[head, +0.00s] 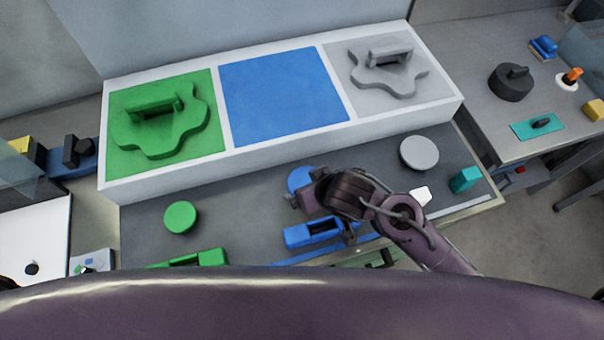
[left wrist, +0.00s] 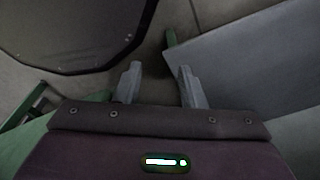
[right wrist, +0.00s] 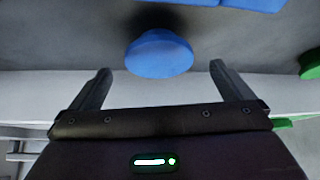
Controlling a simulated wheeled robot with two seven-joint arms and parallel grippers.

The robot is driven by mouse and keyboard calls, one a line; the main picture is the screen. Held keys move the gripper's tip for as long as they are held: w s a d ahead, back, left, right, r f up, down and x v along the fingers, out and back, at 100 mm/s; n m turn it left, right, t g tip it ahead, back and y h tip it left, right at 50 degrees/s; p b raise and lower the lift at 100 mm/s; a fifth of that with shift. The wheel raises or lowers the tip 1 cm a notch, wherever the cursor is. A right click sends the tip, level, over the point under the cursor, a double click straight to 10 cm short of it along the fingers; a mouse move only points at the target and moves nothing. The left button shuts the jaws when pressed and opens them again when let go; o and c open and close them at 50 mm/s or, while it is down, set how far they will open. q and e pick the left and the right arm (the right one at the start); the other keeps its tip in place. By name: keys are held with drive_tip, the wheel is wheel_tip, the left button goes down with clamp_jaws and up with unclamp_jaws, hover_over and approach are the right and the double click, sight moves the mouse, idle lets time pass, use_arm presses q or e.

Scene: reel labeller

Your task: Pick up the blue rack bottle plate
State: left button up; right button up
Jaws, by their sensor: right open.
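A blue round disc (head: 300,179) lies on the dark grey table, partly hidden behind my right gripper (head: 298,199) in the head view. In the right wrist view, the blue disc (right wrist: 160,54) shows between and just beyond the two spread fingers of my right gripper (right wrist: 159,70). I cannot tell whether they touch it. A blue block with a handle slot (head: 312,232) lies nearer to me. A blue square panel (head: 284,95) fills the middle bay of the white rack (head: 225,155). My left gripper (left wrist: 158,80) is open and empty, seen only in the left wrist view.
Green (head: 180,217) and grey (head: 419,153) discs lie to either side on the table. The rack's outer bays hold green (head: 160,128) and grey (head: 388,72) handled plates. A teal block (head: 465,179) lies at the right edge. A side table (head: 470,90) stands at the right.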

sight(307, 182)
drive_tip(key=x, duration=0.2)
drive_tip(key=shift+w+a+f+p, duration=0.1)
drive_tip(key=shift+w+p, duration=0.2)
drive_tip(key=x, duration=0.3)
drive_tip(key=shift+w+a+f, duration=0.1)
drive_tip(key=shift+w+f, duration=0.05)
drive_tip(key=shift+w, duration=0.05)
use_arm(q)
drive_tip(key=shift+s+d+r, duration=0.3)
drive_tip(key=shift+s+d, duration=0.1)
drive_tip(key=shift+s, duration=0.3)
use_arm(e)
drive_tip(key=c, duration=1)
